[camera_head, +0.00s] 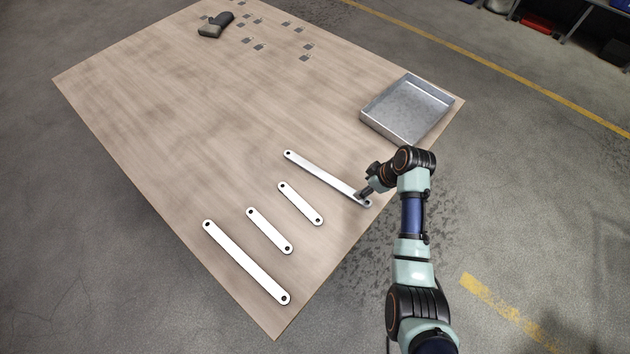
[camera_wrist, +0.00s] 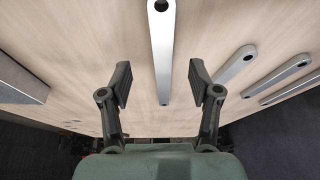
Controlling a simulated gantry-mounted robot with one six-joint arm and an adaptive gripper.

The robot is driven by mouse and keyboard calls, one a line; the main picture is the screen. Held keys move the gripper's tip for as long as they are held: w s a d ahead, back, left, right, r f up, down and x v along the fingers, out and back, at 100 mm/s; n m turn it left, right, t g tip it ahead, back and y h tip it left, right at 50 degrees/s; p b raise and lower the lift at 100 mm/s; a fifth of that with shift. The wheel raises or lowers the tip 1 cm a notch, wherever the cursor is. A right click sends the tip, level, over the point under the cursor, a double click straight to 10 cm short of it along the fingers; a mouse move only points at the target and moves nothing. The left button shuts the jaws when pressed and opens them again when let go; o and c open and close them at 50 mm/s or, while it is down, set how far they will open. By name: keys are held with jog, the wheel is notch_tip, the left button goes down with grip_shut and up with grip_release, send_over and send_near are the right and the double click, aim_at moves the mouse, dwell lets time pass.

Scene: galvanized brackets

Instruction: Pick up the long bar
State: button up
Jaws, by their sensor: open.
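A long bar (camera_head: 322,175), flat, pale metal with a hole at each end, lies on the table by my gripper (camera_head: 365,191). My gripper is over its near right end in the head view and hides a little of it. In the wrist view, the same bar (camera_wrist: 162,50) runs between the two open fingers of my gripper (camera_wrist: 160,84), with space on both sides. I cannot tell how high the fingertips are above it. A second long bar (camera_head: 246,261) lies at the front left of the table.
Two short bars, one (camera_head: 300,203) and another (camera_head: 269,230), lie between the long ones. An open metal tray (camera_head: 383,126) stands at the table's right edge. A dark grey object (camera_head: 215,25) and several small plates lie at the far end. The table's middle is clear.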

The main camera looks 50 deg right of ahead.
aim_at(352, 193)
jog(key=b+x, duration=0.3)
jog(key=x, duration=0.4)
jog(key=shift+w+a+f, duration=0.1)
jog(key=shift+a, duration=0.1)
grip_shut()
